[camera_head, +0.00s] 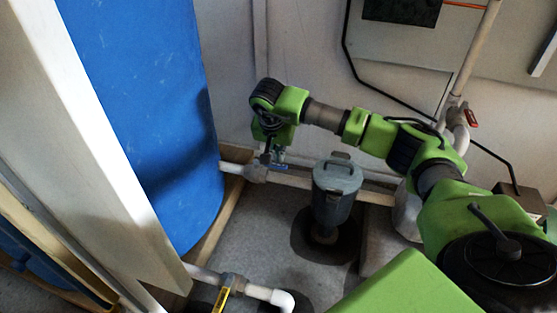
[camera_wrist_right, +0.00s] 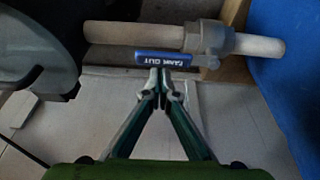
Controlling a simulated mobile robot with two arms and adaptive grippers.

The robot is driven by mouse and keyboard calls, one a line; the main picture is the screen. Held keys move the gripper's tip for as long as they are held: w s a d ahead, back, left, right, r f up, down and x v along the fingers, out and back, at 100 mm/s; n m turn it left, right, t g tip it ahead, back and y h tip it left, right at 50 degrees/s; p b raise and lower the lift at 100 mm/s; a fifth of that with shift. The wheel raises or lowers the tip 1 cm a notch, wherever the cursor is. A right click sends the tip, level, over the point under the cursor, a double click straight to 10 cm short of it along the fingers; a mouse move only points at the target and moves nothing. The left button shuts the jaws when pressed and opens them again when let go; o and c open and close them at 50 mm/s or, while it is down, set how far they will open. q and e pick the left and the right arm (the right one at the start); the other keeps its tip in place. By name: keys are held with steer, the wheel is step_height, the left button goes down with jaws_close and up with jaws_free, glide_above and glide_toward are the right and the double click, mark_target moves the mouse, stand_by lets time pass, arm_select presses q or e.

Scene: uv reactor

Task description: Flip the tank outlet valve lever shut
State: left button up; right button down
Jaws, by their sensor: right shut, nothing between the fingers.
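The tank outlet valve (camera_head: 256,174) sits on the pale pipe leaving the blue tank (camera_head: 160,110) near its base. It also shows in the right wrist view (camera_wrist_right: 207,38). Its blue lever (camera_wrist_right: 163,59), with white lettering upside down, lies along the pipe. The lever's end shows small in the head view (camera_head: 281,165). My right gripper (camera_wrist_right: 161,76) is shut and empty. Its fingertips are at the near edge of the lever's middle; I cannot tell if they touch. In the head view my right gripper (camera_head: 268,156) hangs over the valve. My left gripper is out of view.
A grey lidded canister (camera_head: 338,190) stands right of the valve. A yellow-handled valve (camera_head: 222,299) is on a pipe at the front. A red-handled valve (camera_head: 472,118) is on the right pipes. A wooden base (camera_head: 214,232) lies under the tank. Wall is close behind.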

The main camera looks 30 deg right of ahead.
steer(key=shift+s+a, duration=0.15)
steer(key=shift+a, duration=0.05)
steer(key=shift+r, duration=0.1)
